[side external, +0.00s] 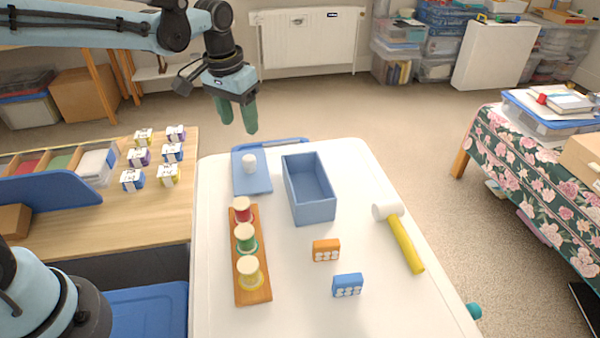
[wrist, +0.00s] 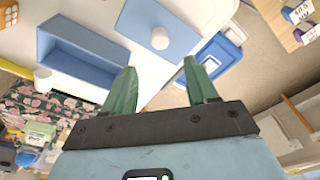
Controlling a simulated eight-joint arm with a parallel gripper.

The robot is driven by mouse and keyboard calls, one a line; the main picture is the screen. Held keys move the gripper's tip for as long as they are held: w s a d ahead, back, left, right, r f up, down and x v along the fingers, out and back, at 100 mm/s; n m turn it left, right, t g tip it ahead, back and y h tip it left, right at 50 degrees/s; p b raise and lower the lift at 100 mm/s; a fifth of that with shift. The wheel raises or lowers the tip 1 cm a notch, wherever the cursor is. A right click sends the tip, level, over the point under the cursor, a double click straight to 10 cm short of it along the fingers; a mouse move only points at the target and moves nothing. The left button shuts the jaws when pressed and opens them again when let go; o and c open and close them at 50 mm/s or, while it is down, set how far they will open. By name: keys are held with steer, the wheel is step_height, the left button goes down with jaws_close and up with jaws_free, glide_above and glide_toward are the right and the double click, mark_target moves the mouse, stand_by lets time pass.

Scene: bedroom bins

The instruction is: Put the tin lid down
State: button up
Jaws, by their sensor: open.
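The tin lid (side external: 251,181) is a flat blue rectangle with a white round knob (side external: 249,163). It lies flat on the white table at its far left, knob up. The open blue tin (side external: 310,188) stands beside it to the right, apart from it and empty. My gripper (side external: 238,118), with green fingers, is open and empty, in the air above and beyond the lid. In the wrist view the lid (wrist: 176,30) shows past the spread fingertips of my gripper (wrist: 160,66), with the tin (wrist: 75,52) to its left.
A wooden rack (side external: 252,285) with red, green and yellow spools stands in front of the lid. An orange block (side external: 326,250), a blue block (side external: 347,286) and a yellow-handled mallet (side external: 405,242) lie to the right. Several small boxes stand on the wooden desk (side external: 150,215) at left.

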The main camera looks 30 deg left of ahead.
steer(key=s+a+t, duration=0.1)
steer(key=s+t, duration=0.4)
steer(key=s, duration=1)
steer(key=shift+s+r+t, duration=0.15)
steer(key=shift+r+t, duration=0.25)
